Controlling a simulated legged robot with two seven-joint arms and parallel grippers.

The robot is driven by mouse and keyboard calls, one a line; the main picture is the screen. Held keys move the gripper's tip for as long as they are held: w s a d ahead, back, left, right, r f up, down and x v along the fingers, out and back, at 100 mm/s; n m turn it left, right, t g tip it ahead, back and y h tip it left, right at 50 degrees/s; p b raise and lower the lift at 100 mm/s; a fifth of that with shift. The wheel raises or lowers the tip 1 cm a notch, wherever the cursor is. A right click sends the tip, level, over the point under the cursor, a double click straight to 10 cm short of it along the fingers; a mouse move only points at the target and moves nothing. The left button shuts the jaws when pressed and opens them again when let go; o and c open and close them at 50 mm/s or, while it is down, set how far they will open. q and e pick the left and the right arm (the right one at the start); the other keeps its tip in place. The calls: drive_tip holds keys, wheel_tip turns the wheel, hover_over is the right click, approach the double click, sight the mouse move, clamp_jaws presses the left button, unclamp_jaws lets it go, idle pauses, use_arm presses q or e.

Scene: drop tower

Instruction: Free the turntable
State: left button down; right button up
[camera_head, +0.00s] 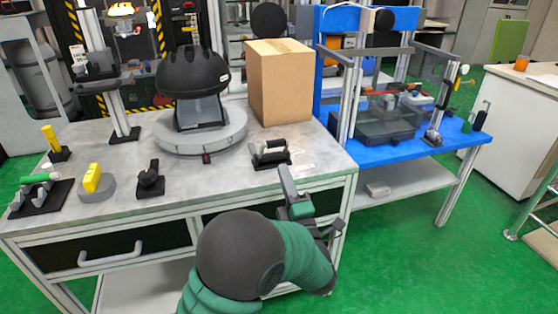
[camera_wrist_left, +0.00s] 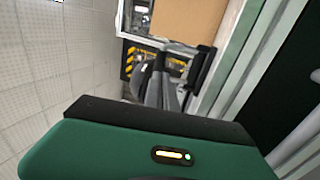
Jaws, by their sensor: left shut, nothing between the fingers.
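The turntable (camera_head: 176,147) is a round grey disc on the grey worktable, with a small red mark at its front. A black helmet (camera_head: 193,73) sits on a dark stand (camera_head: 200,112) on top of it. My left gripper (camera_head: 287,178) is shut and empty near the table's front right edge, apart from the turntable and to its lower right. My green left wrist housing (camera_wrist_left: 150,152) fills the bottom of the wrist view. My right gripper is not in view.
A cardboard box (camera_head: 281,85) stands right of the turntable. A black handled fixture (camera_head: 270,154) lies near my left gripper. A black knob (camera_head: 150,180) and yellow pieces (camera_head: 92,178) stand at the left. A blue table (camera_head: 400,152) with an apparatus adjoins at right.

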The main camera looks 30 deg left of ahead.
use_arm(q)
drive_tip(key=b+x, duration=0.1)
drive_tip(key=x, duration=0.4)
drive_tip(key=shift+w+a+r, duration=0.15)
drive_tip(key=shift+w+a, duration=0.1)
drive_tip(key=shift+r, duration=0.1)
